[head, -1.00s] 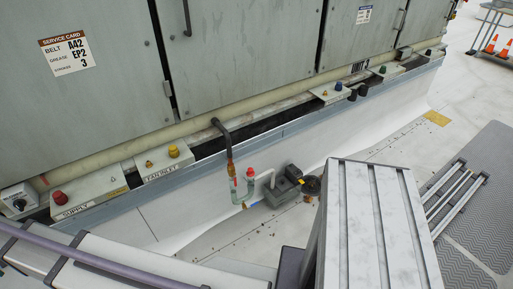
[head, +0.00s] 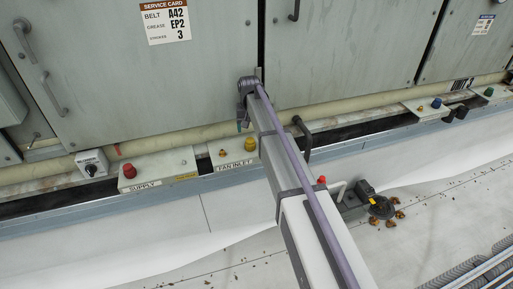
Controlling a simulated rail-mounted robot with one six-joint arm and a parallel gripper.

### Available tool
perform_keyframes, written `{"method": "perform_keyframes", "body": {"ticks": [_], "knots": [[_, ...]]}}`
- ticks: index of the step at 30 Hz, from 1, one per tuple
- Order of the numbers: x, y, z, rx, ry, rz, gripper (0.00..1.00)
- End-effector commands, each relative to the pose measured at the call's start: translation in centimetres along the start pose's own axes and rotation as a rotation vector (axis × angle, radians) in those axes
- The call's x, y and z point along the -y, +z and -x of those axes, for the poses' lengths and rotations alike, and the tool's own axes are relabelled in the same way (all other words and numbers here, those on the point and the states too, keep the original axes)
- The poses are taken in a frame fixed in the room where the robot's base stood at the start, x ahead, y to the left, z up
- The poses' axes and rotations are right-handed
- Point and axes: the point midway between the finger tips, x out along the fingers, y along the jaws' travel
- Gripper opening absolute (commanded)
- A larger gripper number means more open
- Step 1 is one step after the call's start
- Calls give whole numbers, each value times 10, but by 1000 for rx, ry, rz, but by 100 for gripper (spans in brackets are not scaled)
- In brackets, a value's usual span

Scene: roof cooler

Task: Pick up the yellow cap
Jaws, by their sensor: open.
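The yellow cap (head: 250,143) sits on top of the pale box marked FAN INLET (head: 228,157), at the base of the cabinet. A small brass fitting (head: 222,153) is to its left on the same box. My gripper (head: 243,124) is at the end of my arm, pointing down, just above the yellow cap in the picture. It is open and apart from the cap as far as I can see. Its fingers are small and partly hidden by my arm, so the exact gap cannot be told.
Left of it is the SUPPLY box (head: 158,168) with a red cap (head: 129,171), then a rotary switch (head: 91,163). A dark bent pipe (head: 303,135) stands close on the right. A blue cap (head: 436,103) is farther right. A grey pump (head: 366,193) lies on the roof.

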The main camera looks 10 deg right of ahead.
Motion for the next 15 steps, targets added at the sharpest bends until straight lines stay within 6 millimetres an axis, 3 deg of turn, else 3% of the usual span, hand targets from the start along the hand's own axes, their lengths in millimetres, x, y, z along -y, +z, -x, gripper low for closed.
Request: {"method": "perform_keyframes", "body": {"ticks": [1,2,9,15], "knots": [[0,0,-23,0,0,0,74],[0,0,-29,0,0,0,74],[0,0,-36,0,0,0,74],[3,0,-77,0,0,1,74]]}}
